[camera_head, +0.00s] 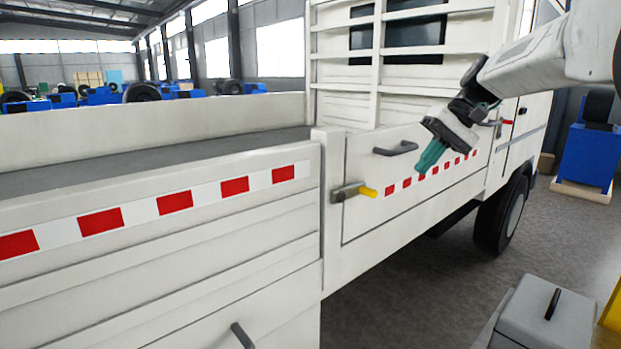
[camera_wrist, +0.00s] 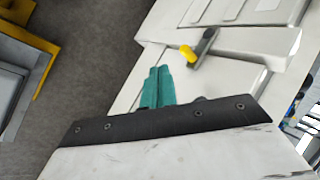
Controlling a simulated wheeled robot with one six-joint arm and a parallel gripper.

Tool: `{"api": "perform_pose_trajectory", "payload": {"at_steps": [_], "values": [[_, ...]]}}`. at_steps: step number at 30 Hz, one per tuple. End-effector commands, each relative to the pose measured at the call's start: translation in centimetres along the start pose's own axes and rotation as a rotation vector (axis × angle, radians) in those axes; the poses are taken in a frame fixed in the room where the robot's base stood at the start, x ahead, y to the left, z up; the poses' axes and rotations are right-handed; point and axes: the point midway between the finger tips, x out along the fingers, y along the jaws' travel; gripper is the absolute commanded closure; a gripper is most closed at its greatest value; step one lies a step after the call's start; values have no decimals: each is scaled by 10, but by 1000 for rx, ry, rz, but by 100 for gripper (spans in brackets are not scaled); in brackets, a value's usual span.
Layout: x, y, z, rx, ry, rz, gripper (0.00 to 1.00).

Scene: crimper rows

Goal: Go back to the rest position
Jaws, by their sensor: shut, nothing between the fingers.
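My gripper (camera_head: 428,158), with green fingers, is at the right of the head view, pointing down and left in front of the truck's white side panel (camera_head: 362,222). Its fingers are together and hold nothing. In the wrist view my gripper (camera_wrist: 158,78) shows as green fingers beyond a dark bracket. A latch with a yellow-tipped handle (camera_head: 367,192) sits on the panel post to the left of the gripper, apart from it. The yellow handle (camera_wrist: 187,53) also shows in the wrist view, right of the fingers. A red-tipped latch (camera_head: 506,122) is partly behind my arm.
A dark grab handle (camera_head: 396,149) juts from the panel. The truck's wheel (camera_head: 503,215) is at the lower right. A grey box (camera_head: 543,318) stands at the bottom right, and a blue machine (camera_head: 588,160) at the right. Grey floor (camera_head: 440,285) lies open between truck and box.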

Motion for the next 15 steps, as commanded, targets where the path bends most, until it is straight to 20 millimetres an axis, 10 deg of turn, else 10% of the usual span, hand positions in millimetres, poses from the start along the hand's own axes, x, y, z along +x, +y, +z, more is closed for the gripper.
{"api": "perform_pose_trajectory", "payload": {"at_steps": [15], "values": [[89,46,230,158,63,457,100]]}}
